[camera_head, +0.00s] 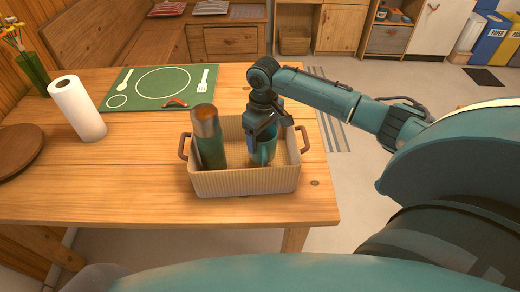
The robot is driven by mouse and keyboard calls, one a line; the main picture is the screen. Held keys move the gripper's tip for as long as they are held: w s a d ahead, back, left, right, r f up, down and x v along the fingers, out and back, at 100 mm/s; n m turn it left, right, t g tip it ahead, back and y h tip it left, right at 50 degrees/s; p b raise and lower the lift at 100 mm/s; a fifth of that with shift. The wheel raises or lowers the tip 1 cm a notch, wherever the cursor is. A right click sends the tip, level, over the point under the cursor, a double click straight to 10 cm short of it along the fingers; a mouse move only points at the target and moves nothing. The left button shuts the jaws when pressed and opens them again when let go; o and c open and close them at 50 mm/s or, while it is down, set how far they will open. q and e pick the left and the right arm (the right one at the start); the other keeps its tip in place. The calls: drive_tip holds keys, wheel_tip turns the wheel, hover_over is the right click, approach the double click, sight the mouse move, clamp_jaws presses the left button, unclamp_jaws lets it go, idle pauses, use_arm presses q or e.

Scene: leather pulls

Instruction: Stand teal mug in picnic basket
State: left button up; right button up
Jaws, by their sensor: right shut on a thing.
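The picnic basket (245,184) is a ribbed beige box with brown side handles near the table's right end. The teal mug (265,151) is inside the basket's right half, and looks upright. My right gripper (262,136) points down over the basket and is shut on the mug, covering part of its rim. I cannot tell whether the mug's base touches the basket floor, because the front wall hides it. A green bottle with a copper cap (207,130) stands in the basket's left half, leaning slightly. My left gripper is not in view.
The wooden table (120,185) is clear left of the basket. A green placemat (160,85) with a red-brown leather pull (176,103) lies behind. A paper towel roll (77,108), a brown round board (14,150) and a flower vase (33,72) stand at the left.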

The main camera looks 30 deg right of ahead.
drive_tip(key=shift+f, duration=2.15)
drive_tip(key=shift+f, duration=0.15)
drive_tip(key=o, duration=1.2)
wheel_tip(320, 180, up, 12)
